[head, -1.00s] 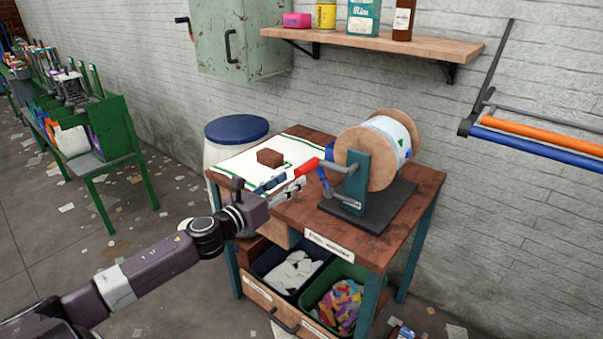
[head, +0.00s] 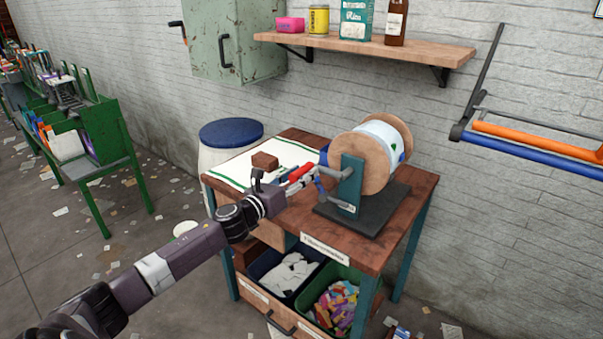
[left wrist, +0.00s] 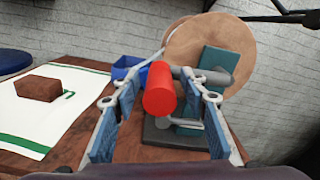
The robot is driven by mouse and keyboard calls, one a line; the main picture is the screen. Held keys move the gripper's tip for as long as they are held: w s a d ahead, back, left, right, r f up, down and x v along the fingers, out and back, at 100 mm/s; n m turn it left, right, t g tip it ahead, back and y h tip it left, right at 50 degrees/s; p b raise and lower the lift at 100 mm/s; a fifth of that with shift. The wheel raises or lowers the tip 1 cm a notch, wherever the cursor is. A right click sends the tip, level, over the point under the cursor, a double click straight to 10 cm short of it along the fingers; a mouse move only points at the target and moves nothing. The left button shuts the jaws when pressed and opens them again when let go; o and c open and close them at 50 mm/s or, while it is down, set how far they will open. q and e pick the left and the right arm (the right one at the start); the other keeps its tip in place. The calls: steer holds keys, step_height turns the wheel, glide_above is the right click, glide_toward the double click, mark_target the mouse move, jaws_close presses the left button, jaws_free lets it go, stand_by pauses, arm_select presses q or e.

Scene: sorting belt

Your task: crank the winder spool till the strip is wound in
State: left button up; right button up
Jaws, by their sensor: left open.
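The winder spool (head: 362,165) has wooden flanges and a white strip wound on its core. It stands on a teal bracket (head: 349,185) with a dark base plate (head: 375,212). Its crank has a red handle (head: 301,172), which points toward me in the left wrist view (left wrist: 159,92). My left gripper (head: 304,179) is open, with one finger on each side of the red handle and gaps visible. The white strip with green edges (head: 236,169) lies flat on the table, and a brown block (head: 264,161) sits on it. My right gripper is not in view.
The wooden table (head: 405,205) has bins of white scraps (head: 290,272) and coloured scraps (head: 335,305) below. A blue-lidded drum (head: 231,132) stands behind it. A wall shelf (head: 365,46) and an orange-and-blue rail rack (head: 540,140) are above and to the right.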

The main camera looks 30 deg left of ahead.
arm_select(q)
jaws_close()
stand_by(0.4)
steer(key=shift+r, duration=0.15)
